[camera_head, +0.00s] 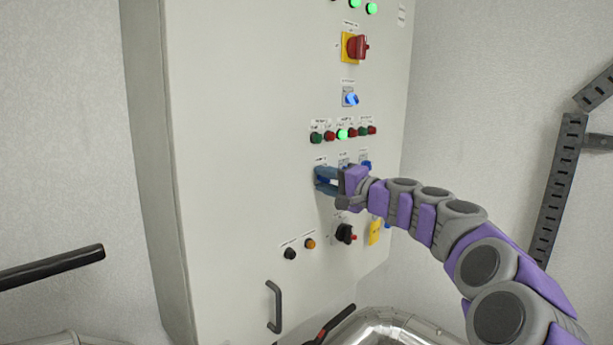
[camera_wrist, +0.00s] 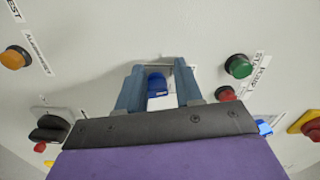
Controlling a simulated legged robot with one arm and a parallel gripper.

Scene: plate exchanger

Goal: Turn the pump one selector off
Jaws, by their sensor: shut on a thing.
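A blue selector knob (camera_wrist: 156,84) on the grey cabinet door shows in the wrist view between the two blue-grey fingers of my gripper (camera_wrist: 158,90). Its label is not readable, so I cannot confirm that it is pump one. In the head view my gripper (camera_head: 325,181) is at the leftmost place in a row of selectors, and its fingers hide the knob there. The gripper is shut on this knob. The knob's pointing direction is hard to make out. Another blue selector (camera_head: 366,166) shows at the right of the same row, partly behind my gripper.
Above are push buttons with one lit green lamp (camera_head: 342,134), a blue selector (camera_head: 351,98) and a red switch on yellow (camera_head: 357,47). Below are a black switch (camera_head: 345,233), an orange button (camera_head: 310,244) and a door handle (camera_head: 274,306). The left door area is clear.

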